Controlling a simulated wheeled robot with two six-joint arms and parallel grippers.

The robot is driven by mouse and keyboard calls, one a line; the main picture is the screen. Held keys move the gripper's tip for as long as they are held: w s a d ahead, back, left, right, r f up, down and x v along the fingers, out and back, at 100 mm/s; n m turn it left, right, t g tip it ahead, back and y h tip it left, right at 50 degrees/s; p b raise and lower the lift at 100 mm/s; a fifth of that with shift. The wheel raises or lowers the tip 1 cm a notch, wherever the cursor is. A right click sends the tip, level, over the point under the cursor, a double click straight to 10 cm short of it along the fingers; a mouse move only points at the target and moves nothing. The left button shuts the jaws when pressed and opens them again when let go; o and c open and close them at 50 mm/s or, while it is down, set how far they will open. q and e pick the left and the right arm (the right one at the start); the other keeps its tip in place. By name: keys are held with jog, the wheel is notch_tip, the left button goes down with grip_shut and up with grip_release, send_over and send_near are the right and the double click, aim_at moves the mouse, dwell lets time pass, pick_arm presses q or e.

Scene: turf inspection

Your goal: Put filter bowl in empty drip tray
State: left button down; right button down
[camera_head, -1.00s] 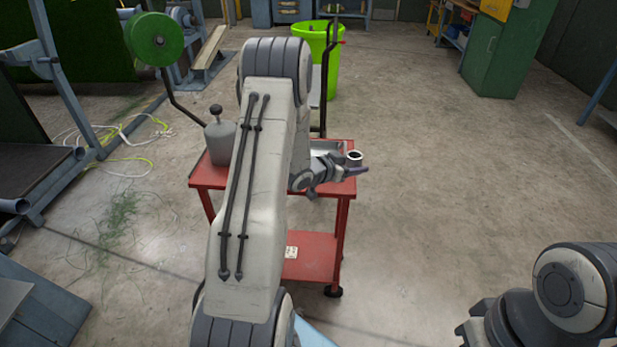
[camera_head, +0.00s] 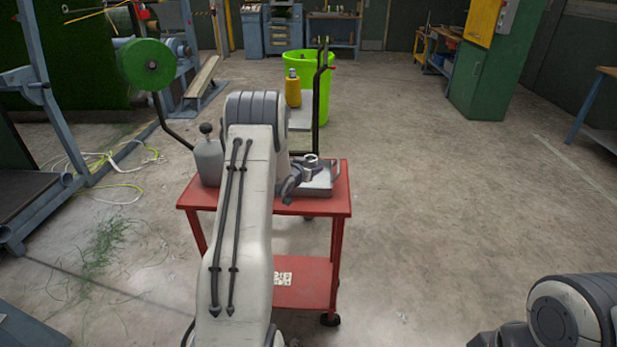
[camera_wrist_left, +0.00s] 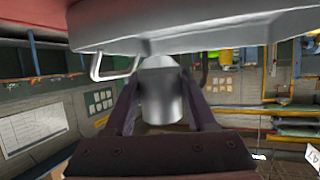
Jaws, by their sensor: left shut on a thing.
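The filter bowl (camera_head: 310,167) is a small grey metal cup, over the drip tray on the red cart. My left gripper (camera_head: 294,180) is shut on it, partly hidden by my arm. In the left wrist view the bowl (camera_wrist_left: 163,95) stands between the two dark fingers (camera_wrist_left: 164,112), and one end meets the edge of the tray (camera_wrist_left: 200,35). I cannot tell whether it touches the tray floor. The drip tray (camera_head: 318,189) is shallow grey metal with a side handle, and no other item shows in it. My right gripper is out of view.
The red cart (camera_head: 335,207) carries a grey bottle (camera_head: 208,162) with a dark knob at its left. A green bin (camera_head: 318,92) and a yellow bottle (camera_head: 293,90) stand behind. The floor right of the cart is clear.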

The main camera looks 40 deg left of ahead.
aim_at(309, 186)
pick_arm(q)
jog(key=shift+a+f, duration=0.25)
jog(key=shift+a, duration=0.1)
jog(key=shift+f, duration=0.3)
notch_tip(309, 186, down, 3)
jog(key=shift+f, duration=0.15)
jog(key=shift+f, duration=0.15)
jog(key=shift+c, duration=1.1)
grip_release()
